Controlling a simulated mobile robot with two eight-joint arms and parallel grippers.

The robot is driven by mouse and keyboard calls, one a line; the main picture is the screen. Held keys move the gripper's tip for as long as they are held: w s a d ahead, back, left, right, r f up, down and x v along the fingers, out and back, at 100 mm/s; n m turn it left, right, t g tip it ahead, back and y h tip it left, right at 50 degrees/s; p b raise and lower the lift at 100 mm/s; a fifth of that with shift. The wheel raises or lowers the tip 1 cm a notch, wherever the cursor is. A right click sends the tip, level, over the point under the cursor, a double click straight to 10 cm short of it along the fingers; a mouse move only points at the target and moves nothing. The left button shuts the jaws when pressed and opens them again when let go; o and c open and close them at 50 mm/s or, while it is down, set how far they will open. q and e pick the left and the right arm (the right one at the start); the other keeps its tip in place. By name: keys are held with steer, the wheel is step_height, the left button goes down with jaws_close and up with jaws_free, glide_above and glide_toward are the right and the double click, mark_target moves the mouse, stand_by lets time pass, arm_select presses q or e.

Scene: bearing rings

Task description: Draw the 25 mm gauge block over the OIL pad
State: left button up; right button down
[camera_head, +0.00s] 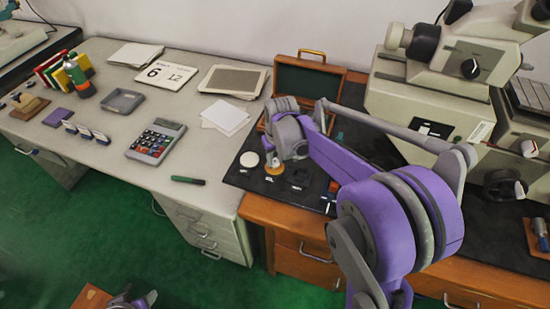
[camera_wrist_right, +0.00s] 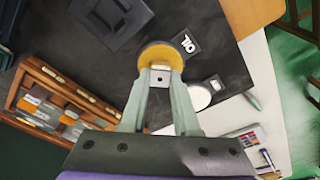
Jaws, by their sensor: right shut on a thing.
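The OIL pad is a round amber pad (camera_head: 274,169) on the black mat; in the right wrist view the pad (camera_wrist_right: 158,50) lies beside a label (camera_wrist_right: 188,42) reading OIL. My right gripper (camera_wrist_right: 160,85) is shut on a small grey metal gauge block (camera_wrist_right: 160,77), at the pad's near edge in that view. Whether the block touches the pad I cannot tell. In the head view my right gripper (camera_head: 274,157) is just behind the pad, and the block is hidden. Part of my left gripper (camera_head: 138,300) shows at the bottom edge; its fingers are unclear.
A white round pad (camera_head: 249,159) lies left of the OIL pad. An open wooden case (camera_wrist_right: 62,88) holds several blocks beside my right gripper. Dark square pieces (camera_head: 297,179) lie to the right. A large grey instrument (camera_head: 430,85) stands at the right; a calculator (camera_head: 156,141) is on the left desk.

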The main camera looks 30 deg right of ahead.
steer(key=shift+f, duration=0.15)
steer(key=shift+w+d, duration=0.35)
steer(key=shift+d, duration=0.05)
stand_by(0.6)
steer(key=shift+s+a, duration=0.15)
stand_by(0.5)
steer(key=shift+s+a, duration=0.55)
steer(key=shift+a, duration=0.15)
stand_by(0.7)
steer(key=shift+d, duration=0.1)
steer(key=shift+w+d, duration=0.7)
steer(key=shift+d, duration=0.05)
steer(key=shift+s+a, duration=0.1)
stand_by(0.5)
steer(key=shift+s+a+b, duration=0.25)
steer(key=shift+a+b, duration=0.05)
steer(key=shift+a, duration=0.05)
